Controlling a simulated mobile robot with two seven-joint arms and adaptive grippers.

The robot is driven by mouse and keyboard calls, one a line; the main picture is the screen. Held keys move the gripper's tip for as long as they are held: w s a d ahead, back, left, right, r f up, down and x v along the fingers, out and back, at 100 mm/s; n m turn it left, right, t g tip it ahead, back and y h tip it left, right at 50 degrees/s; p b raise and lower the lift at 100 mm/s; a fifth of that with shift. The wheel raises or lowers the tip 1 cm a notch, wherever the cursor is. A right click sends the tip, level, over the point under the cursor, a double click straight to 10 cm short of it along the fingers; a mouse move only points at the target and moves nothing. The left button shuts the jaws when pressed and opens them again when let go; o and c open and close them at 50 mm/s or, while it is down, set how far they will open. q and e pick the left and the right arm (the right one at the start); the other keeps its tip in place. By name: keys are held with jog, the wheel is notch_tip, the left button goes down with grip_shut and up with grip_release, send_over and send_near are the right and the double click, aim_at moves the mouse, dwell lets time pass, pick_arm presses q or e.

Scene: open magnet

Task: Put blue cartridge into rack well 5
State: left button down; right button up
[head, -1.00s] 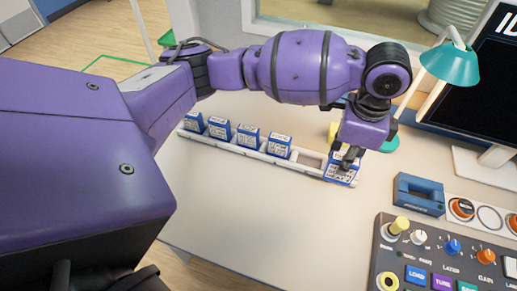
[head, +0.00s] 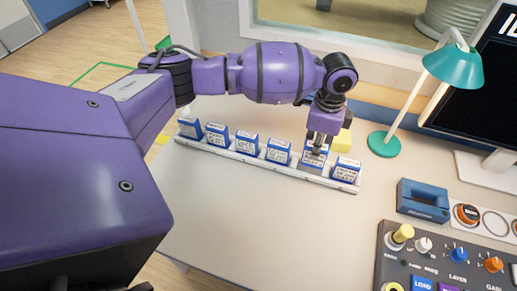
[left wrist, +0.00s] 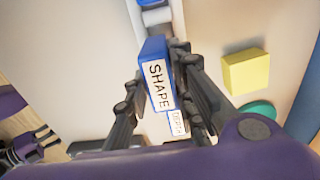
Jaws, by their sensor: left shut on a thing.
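The blue cartridge (head: 312,160) is upright between the fingers of my left gripper (head: 322,140) at the fifth rack position from the left. In the left wrist view, the cartridge (left wrist: 157,80) shows a white label reading SHAPE, with the left gripper's fingers (left wrist: 165,95) on both sides. The white rack (head: 262,160) runs along the table. Whether the cartridge is fully seated in the well or slightly above it, I cannot tell. My right gripper (left wrist: 38,145) seems to show small at the lower left of the wrist view, its jaws unclear.
Other blue cartridges stand on both sides, including the right-end one (head: 345,170). A yellow block (head: 343,140) and teal lamp (head: 384,144) are behind. A blue holder (head: 424,200) and control panel (head: 440,255) are at right. The table in front is clear.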

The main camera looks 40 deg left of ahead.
pick_arm(q)
jog(key=shift+w+a+f, duration=0.15)
jog(key=shift+f, duration=0.05)
jog(key=shift+w+a+f, duration=0.1)
jog(key=shift+f, duration=0.8)
jog(key=shift+w+a+f, duration=0.1)
jog(key=shift+f, duration=0.75)
jog(key=shift+f, duration=0.2)
jog(key=c, duration=1.5)
grip_release()
notch_tip(320, 180, up, 12)
jog(key=shift+r, duration=0.25)
